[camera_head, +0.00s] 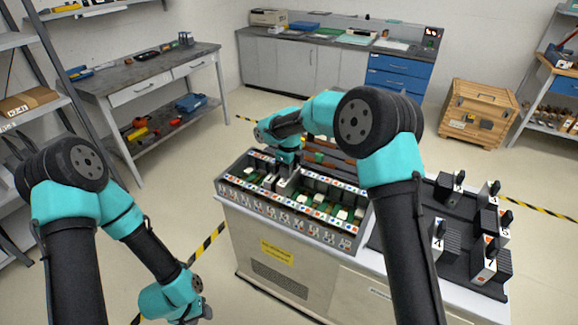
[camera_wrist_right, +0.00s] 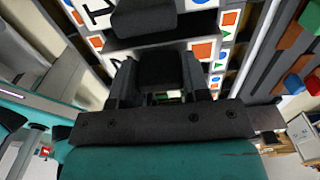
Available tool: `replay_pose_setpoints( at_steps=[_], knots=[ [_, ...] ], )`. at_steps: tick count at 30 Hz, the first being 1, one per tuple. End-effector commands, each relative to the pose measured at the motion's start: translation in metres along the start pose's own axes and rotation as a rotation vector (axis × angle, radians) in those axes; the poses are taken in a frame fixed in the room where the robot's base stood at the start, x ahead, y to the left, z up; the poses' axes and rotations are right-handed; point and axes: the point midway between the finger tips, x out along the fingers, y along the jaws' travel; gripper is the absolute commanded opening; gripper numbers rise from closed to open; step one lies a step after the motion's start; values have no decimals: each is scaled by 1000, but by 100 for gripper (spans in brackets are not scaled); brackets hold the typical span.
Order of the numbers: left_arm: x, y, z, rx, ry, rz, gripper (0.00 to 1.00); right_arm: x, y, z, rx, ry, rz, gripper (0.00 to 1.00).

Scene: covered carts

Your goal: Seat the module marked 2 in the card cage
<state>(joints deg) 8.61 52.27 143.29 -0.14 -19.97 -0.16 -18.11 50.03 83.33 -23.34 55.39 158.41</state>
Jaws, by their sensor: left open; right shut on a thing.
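The card cage (camera_head: 345,243) is a long grey open-topped rack on the covered cart, with green boards inside and coloured marks along its rims. My right gripper (camera_head: 287,164) is over the left half of the cage, shut on a module (camera_head: 284,184) with a pale face. In the right wrist view its fingers (camera_wrist_right: 158,80) clasp the module's black handle (camera_wrist_right: 157,68). The module's number is mostly hidden and I cannot read it. How deep the module sits in its slot cannot be told. My left gripper (camera_head: 195,312) is low at the bottom left, away from the cage and mostly cut off.
A dark tray (camera_head: 458,268) on the cart, right of the cage, holds several black-handled modules, one marked 4 (camera_head: 438,243) and one marked 7 (camera_head: 490,250). A grey workbench (camera_head: 150,68) stands at the left and a wooden crate (camera_head: 478,110) at the back right.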

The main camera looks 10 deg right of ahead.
Motion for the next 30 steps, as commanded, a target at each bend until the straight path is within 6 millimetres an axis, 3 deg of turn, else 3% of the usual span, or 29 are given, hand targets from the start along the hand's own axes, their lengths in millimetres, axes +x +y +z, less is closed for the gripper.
replay_pose_setpoints(
  at_steps=[23, 24, 30],
  knots=[
    [0, 0, 0, 0, 0, 0, 43, 4, 0, 0, 0, 0, 0, 0],
    [0, 0, 0, 0, 0, 0, 43, 4, 0, 0, 0, 0, 0, 44],
    [0, 0, 0, 0, 0, 0, 43, 4, 0, 0, 0, 0, 0, 63]
  ],
)
